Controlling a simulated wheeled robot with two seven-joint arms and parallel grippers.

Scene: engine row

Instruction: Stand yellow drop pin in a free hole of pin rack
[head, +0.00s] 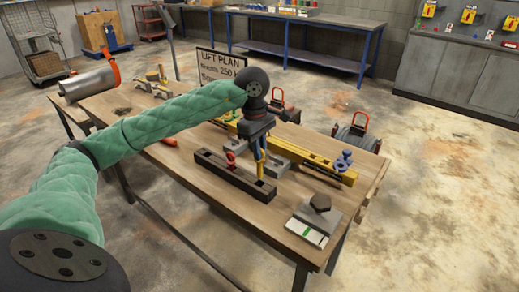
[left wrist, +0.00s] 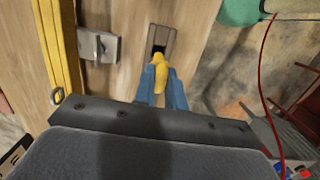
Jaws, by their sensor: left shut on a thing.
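The pin rack (head: 222,176) is a long dark block on the wooden table. A red pin (head: 231,160) stands in it left of my gripper. My left gripper (head: 261,158) points down over the rack's right part, its blue fingers shut on the yellow drop pin (head: 261,167). In the left wrist view the yellow pin (left wrist: 159,76) sits between the fingers, its far end by a dark square hole in the rack (left wrist: 168,35). I cannot tell whether its tip is inside the hole or just above it. My right gripper is not in view.
A yellow beam (head: 319,170) lies behind the rack with a blue fitting (head: 344,160) near its right end. A grey block with a dark knob (head: 320,203) stands at the table's front right.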

